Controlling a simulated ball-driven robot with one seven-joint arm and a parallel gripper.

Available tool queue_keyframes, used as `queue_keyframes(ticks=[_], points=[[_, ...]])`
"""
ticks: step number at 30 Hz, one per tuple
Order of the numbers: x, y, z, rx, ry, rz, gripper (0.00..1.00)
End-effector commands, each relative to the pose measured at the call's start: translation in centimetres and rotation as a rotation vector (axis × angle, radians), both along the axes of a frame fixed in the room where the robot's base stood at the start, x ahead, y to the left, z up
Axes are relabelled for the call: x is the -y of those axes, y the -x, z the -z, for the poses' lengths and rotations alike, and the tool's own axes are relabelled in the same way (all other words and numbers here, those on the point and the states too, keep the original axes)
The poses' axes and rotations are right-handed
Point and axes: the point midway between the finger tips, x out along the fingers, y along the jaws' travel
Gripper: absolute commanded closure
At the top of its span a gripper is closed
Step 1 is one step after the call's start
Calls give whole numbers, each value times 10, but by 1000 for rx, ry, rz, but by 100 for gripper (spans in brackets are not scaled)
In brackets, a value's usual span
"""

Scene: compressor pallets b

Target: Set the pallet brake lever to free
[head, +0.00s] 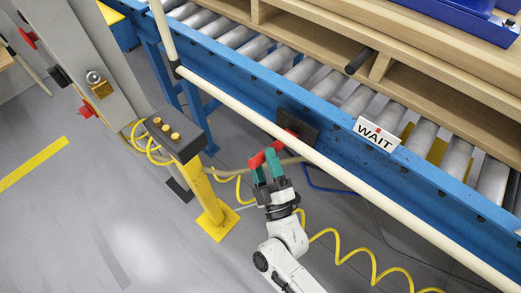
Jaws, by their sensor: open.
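The brake lever (256,160) has a red handle. It sticks out below the blue conveyor frame, near a dark plate (297,124) on the frame's side. My gripper (265,168) has green fingers and is open at the handle, with the red part showing at and between the fingertips. I cannot tell whether the fingers touch it. The lever's pivot is partly hidden behind the cream rail.
A long cream rail (350,180) runs diagonally in front of the blue roller conveyor (430,178). A wooden pallet (410,55) sits on the rollers. A yellow post (215,218) with a button box (174,134) stands left. Yellow coiled hose (345,250) hangs near my arm.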

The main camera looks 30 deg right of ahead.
Motion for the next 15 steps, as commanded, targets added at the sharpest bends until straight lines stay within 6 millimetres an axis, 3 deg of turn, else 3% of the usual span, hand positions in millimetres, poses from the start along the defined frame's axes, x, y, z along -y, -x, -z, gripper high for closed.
queue_keyframes(ticks=[6, 15], points=[[-9, 40, 19, -3, -1, 1, 45], [-14, 66, 29, 1, 0, 2, 45]])
